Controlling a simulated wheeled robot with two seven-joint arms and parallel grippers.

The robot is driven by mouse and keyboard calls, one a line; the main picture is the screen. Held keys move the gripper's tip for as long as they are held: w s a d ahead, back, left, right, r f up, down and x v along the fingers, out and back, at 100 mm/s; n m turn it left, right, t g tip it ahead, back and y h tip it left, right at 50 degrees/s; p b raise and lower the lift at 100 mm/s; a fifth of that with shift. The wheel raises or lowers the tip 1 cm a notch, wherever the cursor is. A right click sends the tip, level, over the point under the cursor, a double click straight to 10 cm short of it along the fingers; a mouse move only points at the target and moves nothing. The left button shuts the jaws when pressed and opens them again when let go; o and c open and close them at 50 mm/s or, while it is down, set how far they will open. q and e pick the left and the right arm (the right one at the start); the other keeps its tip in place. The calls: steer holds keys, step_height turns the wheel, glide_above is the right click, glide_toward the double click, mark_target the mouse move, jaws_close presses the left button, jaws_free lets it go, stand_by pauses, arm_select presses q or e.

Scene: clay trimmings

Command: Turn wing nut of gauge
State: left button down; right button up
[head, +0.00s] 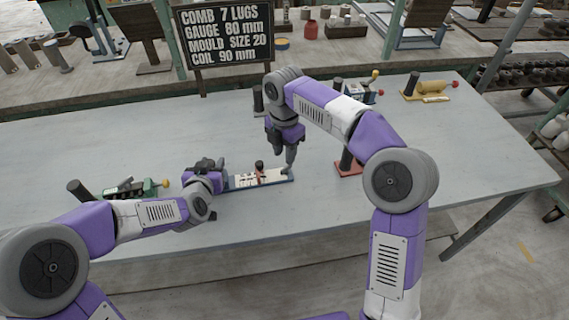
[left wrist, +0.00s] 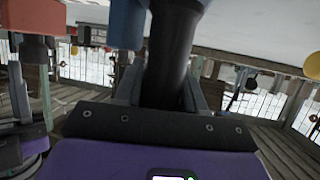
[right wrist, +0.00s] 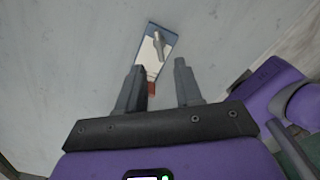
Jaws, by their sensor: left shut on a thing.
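The gauge (head: 262,180), a narrow white strip with blue edges and a small dark and red part on it, lies on the table between my grippers. My left gripper (head: 217,181) is at its left end and hides that end. In the left wrist view it is shut on a thick black handle (left wrist: 172,55) next to a blue part. My right gripper (head: 290,160) points down over the gauge's right end. In the right wrist view it is open and empty, with a grey metal piece (right wrist: 158,44), apparently the wing nut, on the gauge just beyond the fingertips.
A green tool (head: 148,187) lies at the left and a red-based tool with a black post (head: 348,163) stands right of the gauge. A yellow tool (head: 430,90) is at the back right. A black sign (head: 224,34) stands behind. The table's front right is clear.

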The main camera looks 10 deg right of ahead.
mark_target(284, 168)
step_height(284, 168, down, 6)
steer(key=shift+r, duration=0.15)
jaws_close()
